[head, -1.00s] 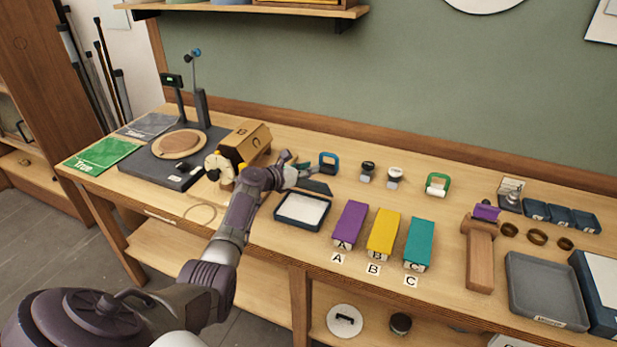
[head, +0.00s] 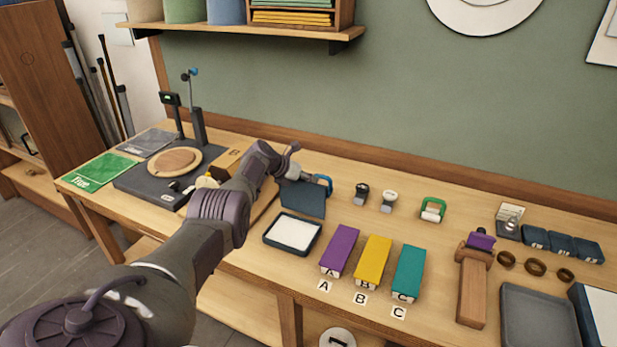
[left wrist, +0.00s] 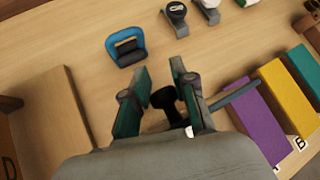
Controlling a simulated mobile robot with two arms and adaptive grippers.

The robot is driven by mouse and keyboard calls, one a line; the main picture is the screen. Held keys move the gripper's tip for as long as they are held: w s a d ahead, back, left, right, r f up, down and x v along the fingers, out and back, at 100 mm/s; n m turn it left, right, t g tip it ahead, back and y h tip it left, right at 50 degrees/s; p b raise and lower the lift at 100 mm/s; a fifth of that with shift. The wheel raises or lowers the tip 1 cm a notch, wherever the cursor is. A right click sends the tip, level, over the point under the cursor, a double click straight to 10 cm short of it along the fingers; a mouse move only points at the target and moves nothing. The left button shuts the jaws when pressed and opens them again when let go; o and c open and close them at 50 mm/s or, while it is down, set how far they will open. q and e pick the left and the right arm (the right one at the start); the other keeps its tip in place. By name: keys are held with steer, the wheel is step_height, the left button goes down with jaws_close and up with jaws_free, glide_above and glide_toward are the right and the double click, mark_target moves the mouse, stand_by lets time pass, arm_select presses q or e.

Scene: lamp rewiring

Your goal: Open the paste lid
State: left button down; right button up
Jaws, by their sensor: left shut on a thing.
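The paste tray (head: 292,236) is a shallow dark box with a white filling, near the table's front edge. Its dark blue lid (head: 303,201) stands steeply raised behind the filling, so the white is uncovered. My left gripper (left wrist: 160,70) is at the lid, its fingers on either side of a dark knob (left wrist: 166,98) that I take to be the lid's handle. In the head view my arm and wrist hide most of this grip. In the left wrist view the lid shows as a thin dark edge (left wrist: 236,94). My right gripper is in neither view.
A blue-handled tool (left wrist: 125,46) stands just beyond the fingers. Purple (head: 340,248), yellow (head: 373,262) and teal (head: 408,270) blocks stand right of the tray. A wooden box (head: 228,160) is close on the left.

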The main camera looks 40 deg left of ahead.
arm_select(q)
steer(key=shift+s+d+f, duration=0.1)
steer(key=shift+s+f, duration=0.1)
steer(key=shift+f, duration=0.55)
steer(key=c, duration=0.9)
jaws_free()
steer(key=shift+c, duration=0.2)
steer(key=shift+s+a+r, duration=0.2)
steer(key=shift+a+r, duration=0.25)
steer(key=shift+r, duration=0.05)
steer(key=v, duration=1.1)
steer(key=shift+r, duration=0.25)
steer(key=shift+w+d, duration=0.1)
steer(key=shift+w, duration=0.05)
